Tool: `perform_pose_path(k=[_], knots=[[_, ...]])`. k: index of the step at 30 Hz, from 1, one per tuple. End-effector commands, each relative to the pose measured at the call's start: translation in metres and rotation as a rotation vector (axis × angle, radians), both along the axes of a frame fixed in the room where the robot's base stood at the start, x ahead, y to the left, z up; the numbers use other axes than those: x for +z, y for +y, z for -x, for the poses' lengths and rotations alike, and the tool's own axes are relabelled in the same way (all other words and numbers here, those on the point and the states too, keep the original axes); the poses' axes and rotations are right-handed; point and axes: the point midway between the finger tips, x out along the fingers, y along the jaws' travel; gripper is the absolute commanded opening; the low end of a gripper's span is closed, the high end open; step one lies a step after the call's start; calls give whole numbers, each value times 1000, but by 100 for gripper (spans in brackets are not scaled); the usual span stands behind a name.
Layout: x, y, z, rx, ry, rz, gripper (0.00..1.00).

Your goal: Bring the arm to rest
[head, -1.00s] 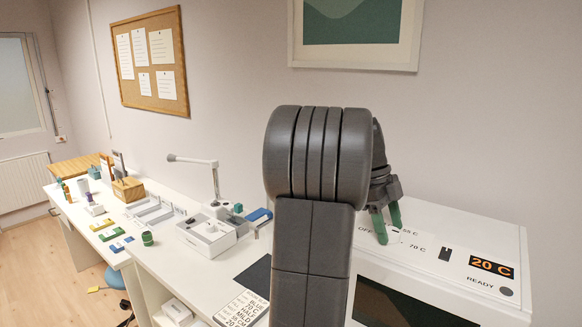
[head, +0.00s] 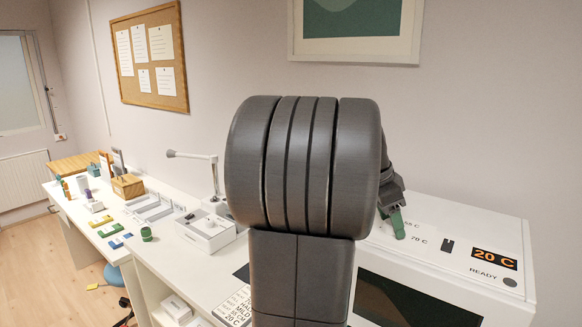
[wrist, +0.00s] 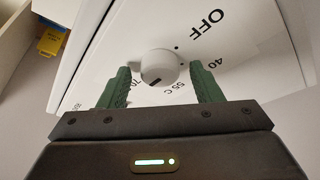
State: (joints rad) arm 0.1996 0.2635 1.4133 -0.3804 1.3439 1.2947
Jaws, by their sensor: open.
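My gripper (wrist: 163,88) is open in the wrist view, its two green fingers apart. A white round knob (wrist: 158,68) shows between and beyond the fingertips, on a white panel marked OFF, 40, 55 C and 70. In the head view my dark arm fills the middle, and one green finger of my gripper (head: 397,222) shows over the left part of the white machine's top (head: 450,235). The rest of the gripper and the knob are hidden there behind my arm.
The machine's display (head: 495,259) reads 20 C, with READY below it. A framed picture (head: 355,30) hangs above.

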Motion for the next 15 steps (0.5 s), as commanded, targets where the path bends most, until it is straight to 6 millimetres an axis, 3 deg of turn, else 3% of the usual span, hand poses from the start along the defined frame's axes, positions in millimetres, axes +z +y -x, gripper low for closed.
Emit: perform_pose_path(k=[15], knots=[[1, -1, 4, 386, -1, -1, 59]])
